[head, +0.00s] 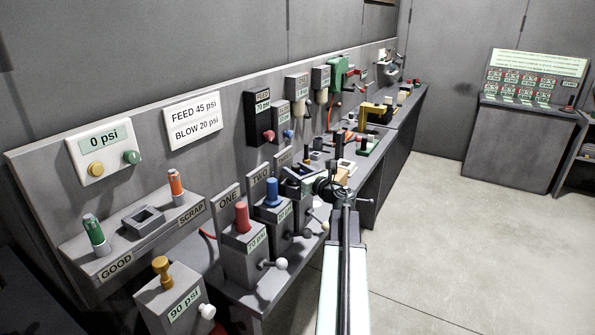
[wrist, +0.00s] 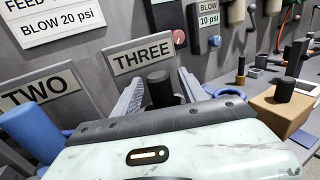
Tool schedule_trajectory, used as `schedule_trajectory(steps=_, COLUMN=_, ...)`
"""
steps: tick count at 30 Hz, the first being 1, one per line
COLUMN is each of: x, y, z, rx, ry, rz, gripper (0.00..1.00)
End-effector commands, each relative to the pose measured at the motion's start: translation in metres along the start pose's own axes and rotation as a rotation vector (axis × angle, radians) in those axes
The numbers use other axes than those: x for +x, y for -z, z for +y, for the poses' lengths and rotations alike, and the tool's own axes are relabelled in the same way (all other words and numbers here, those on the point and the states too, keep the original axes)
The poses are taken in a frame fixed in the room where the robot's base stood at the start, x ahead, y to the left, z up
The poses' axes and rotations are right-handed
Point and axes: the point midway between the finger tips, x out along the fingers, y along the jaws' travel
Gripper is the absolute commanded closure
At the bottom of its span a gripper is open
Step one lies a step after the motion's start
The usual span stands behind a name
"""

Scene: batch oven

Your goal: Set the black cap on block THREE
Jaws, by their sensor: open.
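A black cap (wrist: 160,88) stands upright between the fingers of my gripper (wrist: 160,74) in the wrist view, in front of the sign THREE (wrist: 141,54). The fingers are open, one on each side of it, with a gap at least on the right. In the head view my gripper (head: 304,178) is over the row of blocks at the place of block THREE, just past block TWO (head: 276,215). My gripper hides most of block THREE and the cap's foot, so I cannot tell how the cap sits on it.
The blue cap (wrist: 32,136) on block TWO is close on the left. A red cap (head: 242,216) stands on block ONE (head: 245,252). A tan box (wrist: 272,108) with a black cylinder (wrist: 286,89) is on the right. The back panel (head: 225,135) rises behind; the floor (head: 460,230) is clear.

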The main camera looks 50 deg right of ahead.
Motion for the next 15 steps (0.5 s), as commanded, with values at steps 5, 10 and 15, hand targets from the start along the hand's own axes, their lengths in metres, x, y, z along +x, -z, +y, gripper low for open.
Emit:
schedule_trajectory(steps=5, x=-0.013, y=-0.003, z=0.0, rx=0.0, ry=0.003, rz=0.0, gripper=0.5)
schedule_trajectory(steps=10, x=-0.057, y=-0.003, z=0.001, rx=0.0, ry=0.004, rz=0.0, gripper=0.5)
schedule_trajectory(steps=15, x=-0.096, y=-0.003, z=0.001, rx=0.0, ry=0.004, rz=0.0, gripper=0.5)
